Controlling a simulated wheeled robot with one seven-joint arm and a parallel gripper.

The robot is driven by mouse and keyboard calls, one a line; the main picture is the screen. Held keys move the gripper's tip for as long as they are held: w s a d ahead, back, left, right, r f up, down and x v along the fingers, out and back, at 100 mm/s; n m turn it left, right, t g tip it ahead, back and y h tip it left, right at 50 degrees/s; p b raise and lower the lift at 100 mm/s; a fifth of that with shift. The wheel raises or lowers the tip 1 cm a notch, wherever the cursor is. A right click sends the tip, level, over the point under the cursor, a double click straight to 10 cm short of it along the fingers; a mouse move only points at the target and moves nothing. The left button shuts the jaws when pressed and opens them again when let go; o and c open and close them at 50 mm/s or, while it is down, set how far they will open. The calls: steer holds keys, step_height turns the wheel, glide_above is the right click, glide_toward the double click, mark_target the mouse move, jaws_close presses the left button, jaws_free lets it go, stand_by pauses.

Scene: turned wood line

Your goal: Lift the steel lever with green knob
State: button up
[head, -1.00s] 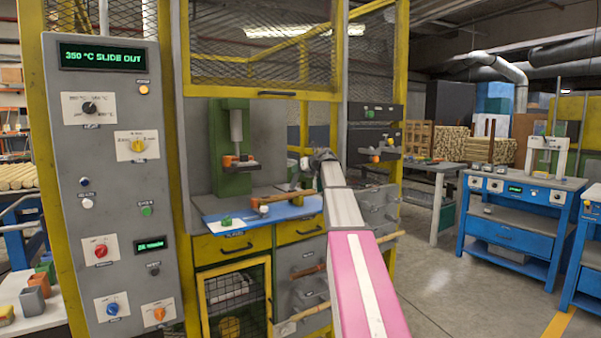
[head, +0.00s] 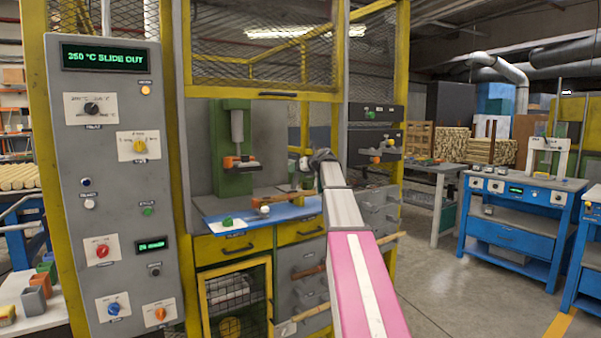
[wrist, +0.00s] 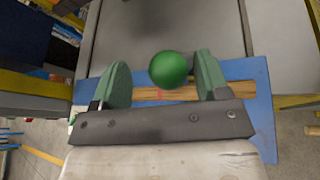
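The green knob (wrist: 170,70) of the lever shows in the wrist view as a round ball between my gripper's two green-padded fingers. My gripper (wrist: 162,63) is open, with a visible gap on each side of the knob. The lever's steel shaft is mostly hidden behind the knob in this view. In the head view my gripper (head: 320,156) is small and dark at the end of my arm, in front of the yellow-framed press station. I cannot make out the lever clearly there.
A green press (head: 232,150) stands in the station above a blue mat (head: 290,211). A grey control panel (head: 112,200) rises at left. Open floor lies at right.

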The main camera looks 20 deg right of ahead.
steer(key=shift+d, duration=0.3)
stand_by(0.5)
steer(key=v, duration=1)
steer(key=shift+s, duration=0.25)
steer(key=shift+d+r, duration=0.1)
steer(key=shift+d, duration=0.05)
